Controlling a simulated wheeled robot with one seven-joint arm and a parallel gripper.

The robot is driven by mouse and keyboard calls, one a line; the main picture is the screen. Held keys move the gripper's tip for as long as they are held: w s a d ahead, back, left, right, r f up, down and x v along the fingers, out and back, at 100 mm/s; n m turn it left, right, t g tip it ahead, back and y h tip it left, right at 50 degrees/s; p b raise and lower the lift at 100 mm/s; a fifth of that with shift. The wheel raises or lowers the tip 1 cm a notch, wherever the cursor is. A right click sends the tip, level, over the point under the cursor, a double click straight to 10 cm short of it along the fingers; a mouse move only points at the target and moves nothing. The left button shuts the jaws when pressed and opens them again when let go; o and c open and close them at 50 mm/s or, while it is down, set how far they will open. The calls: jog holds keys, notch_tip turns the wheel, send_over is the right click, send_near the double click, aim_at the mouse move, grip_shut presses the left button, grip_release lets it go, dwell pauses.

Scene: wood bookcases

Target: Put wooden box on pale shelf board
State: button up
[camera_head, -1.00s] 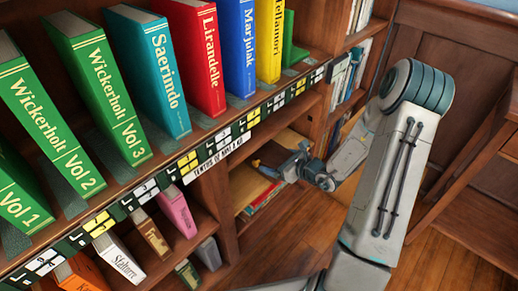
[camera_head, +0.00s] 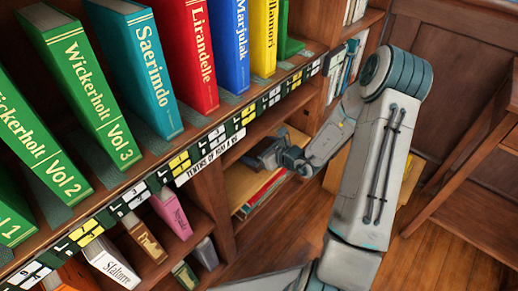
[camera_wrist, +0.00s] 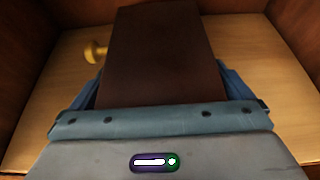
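The dark brown wooden box (camera_wrist: 155,50) lies between the blue fingers of my gripper (camera_wrist: 155,95) in the wrist view, with a finger along each side. My gripper looks shut on it. In the head view my gripper (camera_head: 278,152) is inside the lower bookcase compartment, with the dark box (camera_head: 262,150) at its tip. The pale shelf board (camera_wrist: 50,90) spreads below and around the box in the wrist view. It also shows in the head view (camera_head: 242,196). I cannot tell whether the box touches the board.
A yellow knob-like thing (camera_wrist: 95,52) is just left of the box. Dark wood walls close in the compartment. Several books stand on the shelf above, including a red one (camera_head: 190,55). A red book (camera_head: 268,187) lies below the pale board. A wooden table (camera_head: 465,220) stands at the right.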

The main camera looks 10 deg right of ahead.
jog(key=shift+d+r, duration=0.1)
jog(key=shift+r, duration=0.05)
jog(key=shift+s+r, duration=0.1)
jog(key=shift+r, duration=0.1)
jog(key=p+v, duration=0.3)
jog(key=v, duration=0.8)
jog(key=shift+s+d+p, duration=0.3)
jog(key=shift+s+d+f, duration=0.1)
